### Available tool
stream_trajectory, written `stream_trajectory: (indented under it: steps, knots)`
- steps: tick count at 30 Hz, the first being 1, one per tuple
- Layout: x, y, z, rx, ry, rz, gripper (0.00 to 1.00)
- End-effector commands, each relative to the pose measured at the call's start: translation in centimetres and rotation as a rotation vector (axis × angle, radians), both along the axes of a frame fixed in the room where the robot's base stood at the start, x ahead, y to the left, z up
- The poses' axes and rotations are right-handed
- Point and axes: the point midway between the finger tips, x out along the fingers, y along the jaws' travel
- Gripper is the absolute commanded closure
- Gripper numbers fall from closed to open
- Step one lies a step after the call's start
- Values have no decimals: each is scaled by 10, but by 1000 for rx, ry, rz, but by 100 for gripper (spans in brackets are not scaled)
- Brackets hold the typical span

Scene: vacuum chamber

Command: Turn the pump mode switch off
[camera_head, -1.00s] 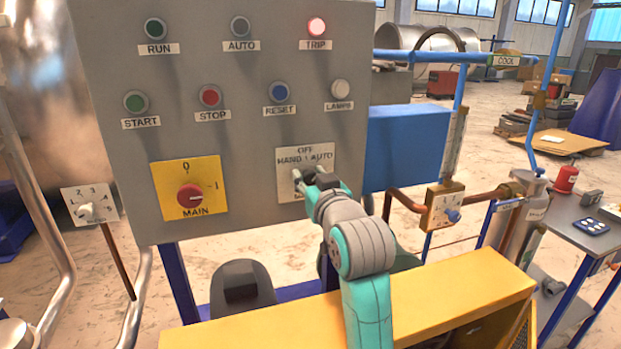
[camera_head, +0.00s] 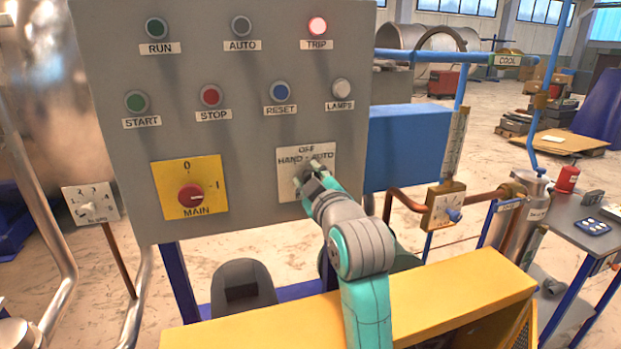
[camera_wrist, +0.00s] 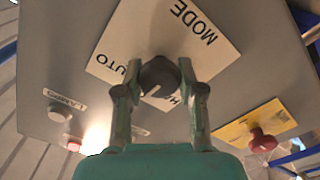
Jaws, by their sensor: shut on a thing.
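The pump mode switch is a dark round knob on a pale plate (camera_head: 286,188) lettered OFF, HAND and AUTO, low on the right of the grey panel. In the head view my gripper (camera_head: 305,172) covers most of the knob. In the wrist view the knob (camera_wrist: 160,73) sits between the two fingers of my gripper (camera_wrist: 160,70), which are shut on its sides. A short pale line on the knob points down and left in the wrist view. The word MODE shows on the plate (camera_wrist: 165,30); OFF is hidden there.
The red MAIN knob (camera_head: 191,196) on its yellow plate is left of the switch. Push buttons and lamps sit above, with the TRIP lamp (camera_head: 317,26) lit red. A blue box (camera_head: 408,147) adjoins the panel's right side. A yellow surface (camera_head: 440,300) lies below my arm.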

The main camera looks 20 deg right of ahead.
Motion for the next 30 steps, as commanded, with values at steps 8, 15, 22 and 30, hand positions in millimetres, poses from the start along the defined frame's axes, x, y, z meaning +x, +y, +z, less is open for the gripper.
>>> stream_trajectory:
  steps: [8,15,22,30]
  knots:
    - [0,1,0,-67,1,1,97]
    - [0,1,-1,-75,1,1,97]
    - [0,1,-1,-75,1,1,52]
    - [0,0,0,-74,1,1,38]
